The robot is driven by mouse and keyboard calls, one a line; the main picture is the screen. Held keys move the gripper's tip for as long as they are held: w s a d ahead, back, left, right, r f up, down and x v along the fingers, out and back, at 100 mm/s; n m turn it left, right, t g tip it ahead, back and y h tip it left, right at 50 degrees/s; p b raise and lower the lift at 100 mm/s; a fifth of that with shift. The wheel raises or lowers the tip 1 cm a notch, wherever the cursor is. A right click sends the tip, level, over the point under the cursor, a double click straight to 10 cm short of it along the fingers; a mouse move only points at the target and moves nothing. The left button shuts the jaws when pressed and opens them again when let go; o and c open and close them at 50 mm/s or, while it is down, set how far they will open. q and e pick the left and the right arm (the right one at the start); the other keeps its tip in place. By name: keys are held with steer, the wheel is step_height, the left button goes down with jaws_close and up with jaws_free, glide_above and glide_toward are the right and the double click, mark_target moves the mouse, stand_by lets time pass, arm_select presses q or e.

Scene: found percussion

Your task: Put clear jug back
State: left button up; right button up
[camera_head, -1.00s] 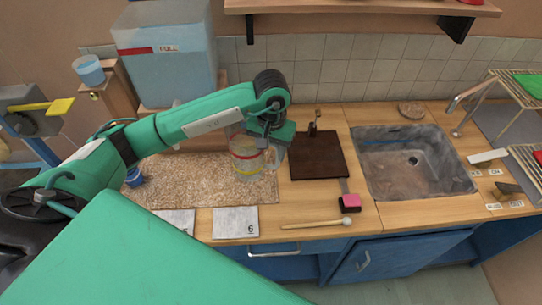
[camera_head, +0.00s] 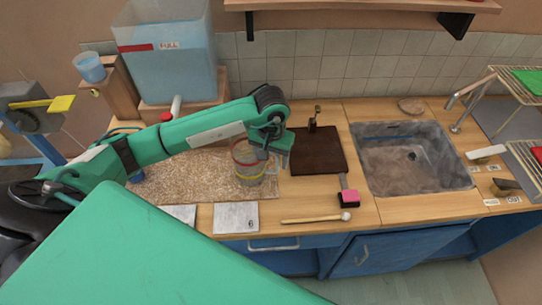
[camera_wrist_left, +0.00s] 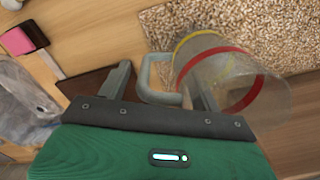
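The clear jug (camera_head: 241,172) with a red and a yellow band stands at the right end of the speckled mat (camera_head: 190,178) in the head view. It looks upright there. My left gripper (camera_head: 274,158) is at its right side, by the handle. In the left wrist view, the jug (camera_wrist_left: 245,95) is on the right and its handle (camera_wrist_left: 146,80) is between the fingers of my left gripper (camera_wrist_left: 160,88). The fingers are spread apart, with a gap visible beside the handle. My right gripper is not in view.
A dark brown board (camera_head: 318,160) lies right of the jug, with a pink-headed tool (camera_head: 348,198) in front. A mallet (camera_head: 315,219) and a card marked 6 (camera_head: 236,217) lie near the front edge. The sink (camera_head: 410,175) is further right. A large water tank (camera_head: 172,65) stands behind.

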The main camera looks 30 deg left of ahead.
arm_select(q)
steer(key=shift+r, duration=0.15)
steer(key=shift+r+p, duration=0.15)
steer(key=shift+p, duration=0.25)
step_height(320, 180, up, 10)
steer(key=b, duration=0.4)
steer(key=shift+r+b, duration=0.1)
steer(key=shift+b, duration=0.2)
steer(key=shift+r, duration=0.8)
